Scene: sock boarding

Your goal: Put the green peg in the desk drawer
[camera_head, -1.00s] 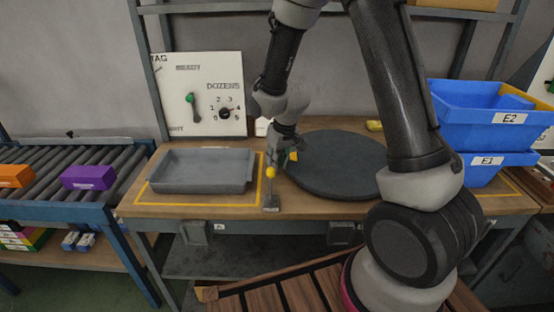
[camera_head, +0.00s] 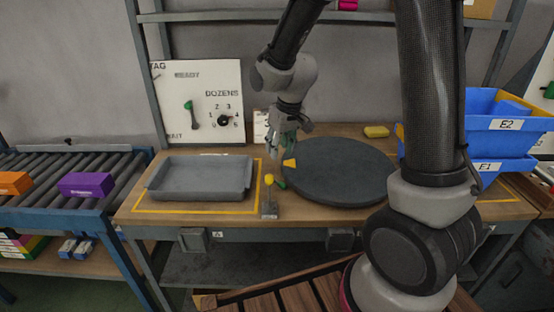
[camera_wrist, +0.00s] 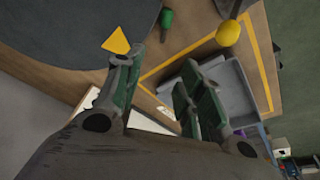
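The green peg (camera_head: 281,184) is a small dark green piece at the left edge of the round dark disc, beside a yellow ball-topped stand. It also shows at the top of the wrist view (camera_wrist: 166,18). My gripper (camera_head: 279,150) is above the left part of the disc, apart from the peg. In the wrist view its fingers (camera_wrist: 158,75) are spread with nothing between them. Under the desk top there are dark box-like fittings (camera_head: 193,240); I cannot tell which part is the drawer, and no open drawer shows.
The yellow-topped stand (camera_head: 269,205) is at the desk's front edge. A grey tray (camera_head: 200,183) lies to its left, and the round disc (camera_head: 345,180) with a yellow triangle to its right. Blue bins (camera_head: 490,125) stand at right. A dial panel (camera_head: 198,75) is behind.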

